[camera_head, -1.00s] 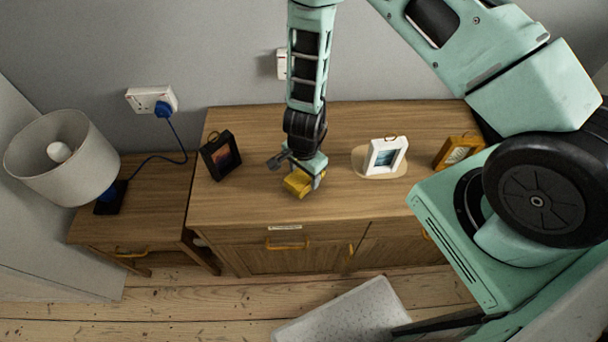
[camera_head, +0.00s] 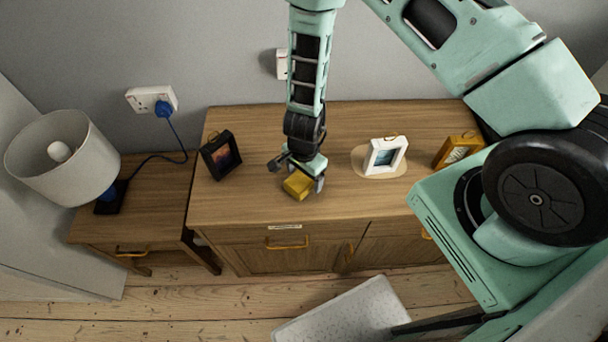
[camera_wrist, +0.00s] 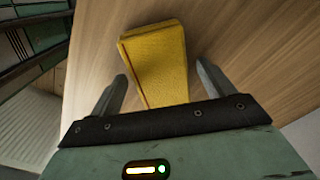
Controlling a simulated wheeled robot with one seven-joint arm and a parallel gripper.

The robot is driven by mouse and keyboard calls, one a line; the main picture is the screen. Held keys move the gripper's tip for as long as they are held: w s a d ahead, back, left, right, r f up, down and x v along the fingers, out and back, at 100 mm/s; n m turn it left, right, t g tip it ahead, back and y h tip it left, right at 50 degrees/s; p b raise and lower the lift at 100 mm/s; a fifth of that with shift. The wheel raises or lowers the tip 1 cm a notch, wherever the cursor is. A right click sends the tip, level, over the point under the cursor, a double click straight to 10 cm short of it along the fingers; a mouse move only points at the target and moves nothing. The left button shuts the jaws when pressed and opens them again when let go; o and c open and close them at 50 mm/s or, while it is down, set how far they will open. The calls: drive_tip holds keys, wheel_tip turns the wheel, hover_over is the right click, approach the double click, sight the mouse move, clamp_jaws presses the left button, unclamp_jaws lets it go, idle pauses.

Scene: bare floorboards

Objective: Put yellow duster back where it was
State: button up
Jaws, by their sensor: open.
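The yellow duster (camera_head: 297,185) is a small yellow block on the wooden sideboard top, near its front edge and left of the middle. In the wrist view the duster (camera_wrist: 158,62) lies on the wood, its near end between my fingers. My gripper (camera_head: 303,183) is directly above and around it, pointing down. In the wrist view my gripper (camera_wrist: 160,88) is open, with a visible gap between each finger and the duster. The duster's near end is partly hidden by the gripper's palm edge.
On the sideboard (camera_head: 240,205) stand a dark picture frame (camera_head: 221,155) to the left, a white frame (camera_head: 385,156) on a pale oval base, and a yellow-brown frame (camera_head: 457,151) to the right. A lamp (camera_head: 62,158) stands on the lower side table. The sideboard's middle back is clear.

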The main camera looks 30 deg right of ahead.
sight(304, 178)
wheel_tip(304, 178, up, 12)
drive_tip(key=p, duration=0.1)
drive_tip(key=s+a+r+n+y, duration=0.25)
drive_tip(key=a+r+n, duration=0.2)
drive_tip(key=r, duration=0.25)
drive_tip(key=s+a+r+n+y, duration=0.1)
drive_tip(key=s+a+r+n, duration=0.3)
drive_tip(key=r, duration=0.3)
drive_tip(key=s+d+r+n+h, duration=0.2)
drive_tip(key=s+r+n+h, duration=0.1)
drive_tip(key=s+r+n, duration=0.8)
drive_tip(key=shift+s+r+n, duration=0.3)
drive_tip(key=shift+r+n, duration=0.25)
drive_tip(key=shift+n, duration=0.4)
